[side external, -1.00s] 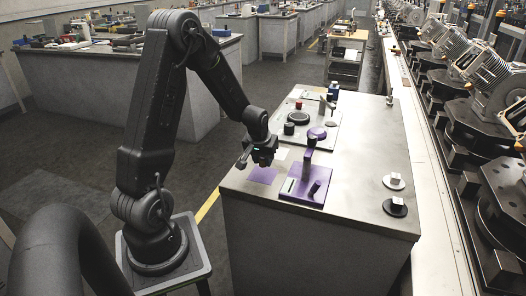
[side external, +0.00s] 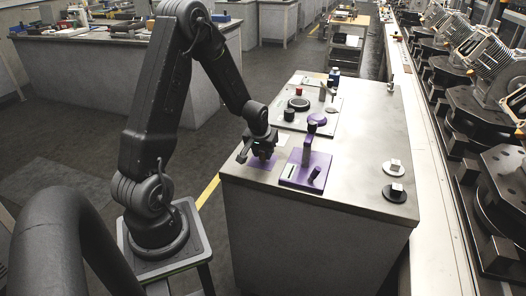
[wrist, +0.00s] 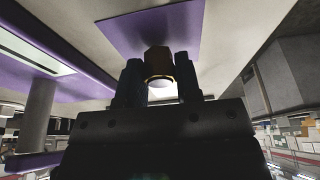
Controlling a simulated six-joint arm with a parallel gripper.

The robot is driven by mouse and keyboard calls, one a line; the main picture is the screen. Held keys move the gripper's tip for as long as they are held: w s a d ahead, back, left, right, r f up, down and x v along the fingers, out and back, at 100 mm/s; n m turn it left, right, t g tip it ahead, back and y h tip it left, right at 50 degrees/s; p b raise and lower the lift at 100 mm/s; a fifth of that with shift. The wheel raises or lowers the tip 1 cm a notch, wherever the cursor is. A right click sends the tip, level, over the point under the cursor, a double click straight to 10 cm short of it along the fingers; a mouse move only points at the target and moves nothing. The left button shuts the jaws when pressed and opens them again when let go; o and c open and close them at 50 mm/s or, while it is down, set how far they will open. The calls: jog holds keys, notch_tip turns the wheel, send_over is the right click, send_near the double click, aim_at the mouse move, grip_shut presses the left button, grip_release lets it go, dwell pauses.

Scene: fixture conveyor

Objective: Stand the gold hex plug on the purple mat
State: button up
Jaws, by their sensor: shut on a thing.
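The gold hex plug (wrist: 157,62) is between my gripper's fingers in the wrist view, with a pale round end facing the camera. My gripper (wrist: 158,82) is shut on it. The purple mat (wrist: 150,27) lies just beyond the plug in that view. In the side view my gripper (side external: 262,154) is low over the purple mat (side external: 252,162), which it largely hides. The plug cannot be made out there, and I cannot tell whether it touches the mat.
A purple fixture plate (side external: 292,178) with a black-topped post and a short purple peg stands right of my gripper. Behind is a grey plate with a black knob (side external: 289,115) and discs. Two small round stands (side external: 394,193) sit at right. The bench middle is clear.

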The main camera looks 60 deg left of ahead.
jog(key=shift+f, duration=0.5)
jog(key=o, duration=1)
jog(key=v, duration=1.3)
jog(key=shift+s+r, duration=0.15)
jog(key=shift+r, duration=0.25)
